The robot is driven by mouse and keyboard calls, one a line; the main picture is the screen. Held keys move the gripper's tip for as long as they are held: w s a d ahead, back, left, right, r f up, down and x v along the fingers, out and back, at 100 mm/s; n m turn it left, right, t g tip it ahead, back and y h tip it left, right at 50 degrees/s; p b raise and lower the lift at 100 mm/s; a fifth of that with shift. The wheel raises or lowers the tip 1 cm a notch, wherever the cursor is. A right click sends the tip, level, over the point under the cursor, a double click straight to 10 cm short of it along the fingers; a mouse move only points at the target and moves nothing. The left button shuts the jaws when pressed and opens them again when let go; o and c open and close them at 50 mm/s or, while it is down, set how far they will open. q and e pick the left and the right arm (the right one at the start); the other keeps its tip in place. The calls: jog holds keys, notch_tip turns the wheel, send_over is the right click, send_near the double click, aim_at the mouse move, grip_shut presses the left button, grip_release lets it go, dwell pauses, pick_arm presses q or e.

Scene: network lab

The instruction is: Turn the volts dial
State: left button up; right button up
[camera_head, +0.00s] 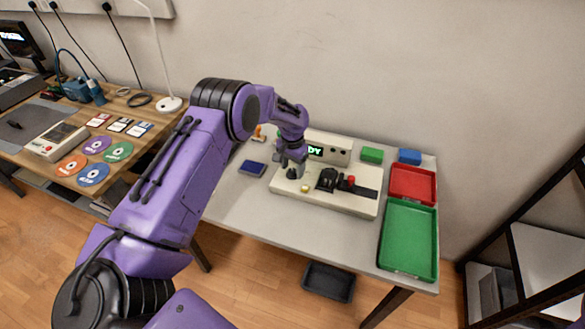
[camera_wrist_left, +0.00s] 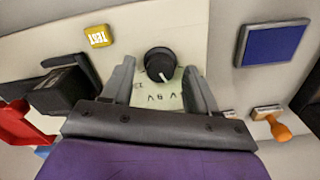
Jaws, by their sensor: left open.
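The volts dial (camera_wrist_left: 160,65) is a round black knob with a white pointer line on the cream tester panel. In the left wrist view it sits between the fingers of my left gripper (camera_wrist_left: 158,85), which is open, with a gap on either side. Markings show on the panel beside the dial, partly legible. In the head view my left gripper (camera_head: 291,170) is over the left end of the cream tester (camera_head: 345,203), and the dial is hard to make out beneath it. My right gripper is not in view.
The tester carries a yellow TEST button (camera_wrist_left: 98,36), a black socket block (camera_head: 327,179) and a red part (camera_head: 351,181). A blue pad (camera_head: 252,168) lies left of it. A red tray (camera_head: 413,199) and green tray (camera_head: 408,273) stand at the right. A stamp with an orange handle (camera_wrist_left: 280,130) is nearby.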

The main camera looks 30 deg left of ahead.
aim_at(292, 171)
pick_arm(q)
notch_tip(292, 171, up, 10)
jog(key=b, duration=0.1)
jog(key=shift+b, duration=0.4)
